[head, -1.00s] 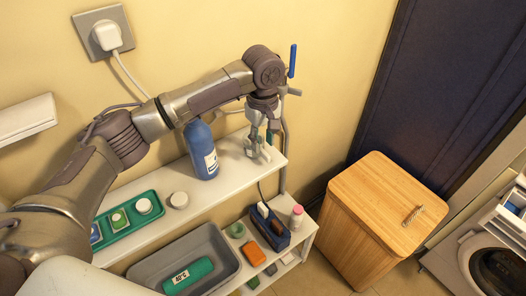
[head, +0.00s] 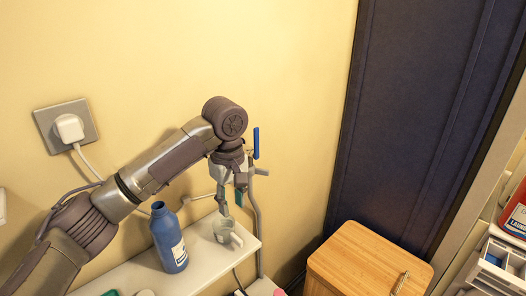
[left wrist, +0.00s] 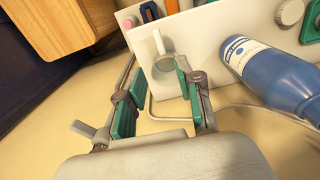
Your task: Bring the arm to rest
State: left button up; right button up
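My left arm (head: 165,160) reaches in from the left in the head view. Its gripper (head: 230,196) points down above the white shelf, close to the wall. In the left wrist view the gripper's two green-padded fingers (left wrist: 156,88) are apart with nothing held between them. A pale cup with a handle (head: 226,232) stands on the shelf below the gripper, apart from it. The cup also shows past the fingertips in the left wrist view (left wrist: 163,66). My right gripper is not in view.
A blue bottle (head: 168,240) stands on the shelf (head: 205,262) left of the cup. A plugged socket (head: 66,128) is on the wall, with a pipe and blue-handled tap (head: 256,143) behind the gripper. A wooden hamper (head: 365,262) stands right. The wall above is clear.

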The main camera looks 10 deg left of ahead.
pick_arm(q)
jog(key=s+d+f+m+t+h, duration=0.1)
jog(key=s+d+f+m+h, duration=0.1)
jog(key=s+d+f+m, duration=0.45)
jog(key=s+d+f+m+t+h, duration=0.1)
jog(key=s+d+f+m, duration=0.15)
jog(key=s+f, duration=0.8)
jog(key=s+a+f+m+t+y, duration=0.1)
jog(key=s+a+f+m, duration=0.15)
jog(key=s+a, duration=0.45)
jog(key=s+a+f+m+t+y, duration=0.1)
jog(key=s+a+f+y, duration=0.1)
jog(key=s+a+f, duration=0.4)
notch_tip(320, 180, down, 26)
jog(key=s+a+g, duration=0.1)
jog(key=s+g, duration=0.1)
jog(key=s, duration=0.1)
jog(key=s+a+f+g, duration=0.1)
jog(key=s+a+f, duration=0.2)
jog(key=s+f, duration=1.2)
jog(key=shift+s+a+f+b, duration=0.15)
jog(key=shift+s+b, duration=0.2)
jog(key=shift+b, duration=0.05)
